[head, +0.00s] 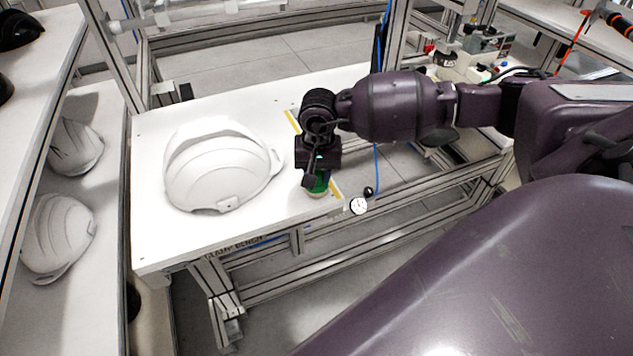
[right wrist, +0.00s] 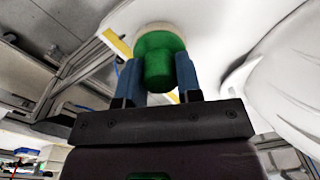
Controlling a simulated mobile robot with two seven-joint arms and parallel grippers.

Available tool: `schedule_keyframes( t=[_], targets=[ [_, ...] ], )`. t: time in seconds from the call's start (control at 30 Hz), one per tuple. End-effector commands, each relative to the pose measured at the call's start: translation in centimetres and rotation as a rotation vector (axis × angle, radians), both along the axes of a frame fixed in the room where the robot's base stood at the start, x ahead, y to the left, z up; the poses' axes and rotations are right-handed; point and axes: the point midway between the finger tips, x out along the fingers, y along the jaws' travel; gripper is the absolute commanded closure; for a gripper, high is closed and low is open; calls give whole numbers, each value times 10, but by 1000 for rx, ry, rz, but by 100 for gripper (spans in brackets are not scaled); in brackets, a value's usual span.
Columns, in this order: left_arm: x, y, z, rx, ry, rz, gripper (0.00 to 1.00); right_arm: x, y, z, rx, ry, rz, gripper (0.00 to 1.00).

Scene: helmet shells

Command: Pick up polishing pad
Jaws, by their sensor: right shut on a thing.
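The polishing pad (right wrist: 160,45) has a green knob handle and a pale cream pad. In the right wrist view the blue fingers of my right gripper (right wrist: 158,78) are shut on either side of the green handle. In the head view my right gripper (head: 316,175) points down over the right front corner of the white bench, and the pad's green part (head: 319,186) shows below it, partly hidden by the gripper. I cannot tell whether the pad touches the bench top. My left gripper is not in view.
A white helmet shell (head: 215,170) lies on the bench (head: 165,245), left of my right gripper. More shells (head: 60,235) sit on the shelf at the left. Yellow strips mark the bench's right edge. The bench front is clear.

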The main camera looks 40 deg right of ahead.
Motion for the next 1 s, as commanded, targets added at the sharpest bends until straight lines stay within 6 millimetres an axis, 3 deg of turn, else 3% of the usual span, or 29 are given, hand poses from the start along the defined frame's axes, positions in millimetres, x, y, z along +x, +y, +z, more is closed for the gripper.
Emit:
schedule_keyframes(
  t=[0.23,0.37,1.0],
  targets=[
    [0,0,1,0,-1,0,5,0,0,3,0,-1,0,91],
    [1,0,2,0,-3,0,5,1,0,15,-1,-4,0,92],
    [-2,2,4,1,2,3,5,1,0,163,0,-6,0,92]
  ],
)
